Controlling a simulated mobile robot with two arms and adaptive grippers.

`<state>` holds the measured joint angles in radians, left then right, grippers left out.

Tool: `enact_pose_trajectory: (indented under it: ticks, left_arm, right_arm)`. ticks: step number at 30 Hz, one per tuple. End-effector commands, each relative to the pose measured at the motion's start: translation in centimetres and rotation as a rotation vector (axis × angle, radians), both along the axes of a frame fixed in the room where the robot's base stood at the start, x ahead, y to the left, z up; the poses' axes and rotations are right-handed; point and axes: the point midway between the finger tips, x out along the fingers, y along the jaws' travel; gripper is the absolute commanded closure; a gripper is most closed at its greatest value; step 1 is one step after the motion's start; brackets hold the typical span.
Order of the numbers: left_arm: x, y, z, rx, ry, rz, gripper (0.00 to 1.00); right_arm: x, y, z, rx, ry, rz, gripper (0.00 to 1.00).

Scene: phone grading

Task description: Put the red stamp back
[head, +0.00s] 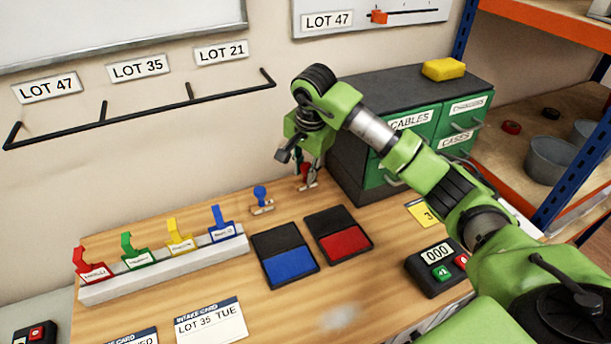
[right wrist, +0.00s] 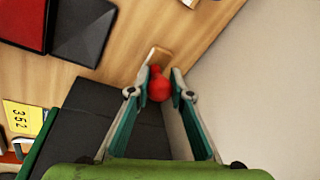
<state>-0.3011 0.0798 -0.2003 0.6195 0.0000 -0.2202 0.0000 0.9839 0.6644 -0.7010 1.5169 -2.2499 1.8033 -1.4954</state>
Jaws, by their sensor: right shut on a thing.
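The red stamp has a round red knob and a pale wooden base. In the right wrist view the red stamp (right wrist: 159,86) is between the fingertips of my right gripper (right wrist: 160,92), which is shut on its knob. In the head view the red stamp (head: 306,172) is partly hidden by my right gripper (head: 308,165), at the back of the table near the wall. Its base is at or very close to the tabletop; I cannot tell whether it touches. A blue stamp (head: 261,198) stands upright to its left. My left gripper is not in view.
A blue ink pad (head: 290,265) and a red ink pad (head: 345,243) lie open in front. The green drawer cabinet (head: 378,178) stands close to the right. A rack (head: 165,268) with coloured tags is at left, and a counter (head: 437,268) at right.

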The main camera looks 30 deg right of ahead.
Motion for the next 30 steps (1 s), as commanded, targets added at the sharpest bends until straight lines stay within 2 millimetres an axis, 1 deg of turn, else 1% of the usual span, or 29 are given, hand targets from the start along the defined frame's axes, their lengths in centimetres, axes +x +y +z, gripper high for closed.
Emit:
enact_pose_trajectory:
  ticks: [1, 3, 7, 10, 16, 19, 20, 21, 22, 30]
  left_arm:
    - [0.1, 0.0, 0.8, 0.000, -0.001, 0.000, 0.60]
    - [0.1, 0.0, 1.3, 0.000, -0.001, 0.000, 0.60]
    - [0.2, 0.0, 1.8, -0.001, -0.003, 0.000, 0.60]
    - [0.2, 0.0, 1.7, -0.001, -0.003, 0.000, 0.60]
    - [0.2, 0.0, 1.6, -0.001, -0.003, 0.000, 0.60]
    - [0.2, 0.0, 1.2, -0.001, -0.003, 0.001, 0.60]
    - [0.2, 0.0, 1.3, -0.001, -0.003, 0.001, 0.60]
    - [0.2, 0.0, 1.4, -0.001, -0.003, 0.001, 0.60]
    - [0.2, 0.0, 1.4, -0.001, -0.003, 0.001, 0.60]
    - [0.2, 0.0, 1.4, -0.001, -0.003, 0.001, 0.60]
  right_arm:
    - [-0.2, 0.0, -0.5, 0.001, 0.006, -0.001, 0.94]
    - [-0.2, 0.1, -1.4, 0.002, 0.006, 0.000, 0.94]
    - [-0.1, 0.1, -2.5, 0.001, 0.002, 0.000, 0.94]
    - [-0.1, 0.0, -2.9, 0.000, 0.000, 0.000, 0.94]
    - [-0.1, 0.0, -2.9, 0.000, 0.000, 0.000, 0.94]
    - [-0.1, 0.0, -3.2, -0.001, 0.000, 0.000, 0.94]
    - [-0.1, 0.0, -3.2, 0.000, 0.000, 0.000, 0.78]
    - [-0.1, 0.0, -3.1, 0.000, 0.000, 0.000, 0.68]
    - [-0.1, 0.0, -3.1, 0.000, 0.000, 0.000, 0.64]
    - [-0.1, 0.0, -3.1, 0.000, 0.000, 0.000, 0.64]
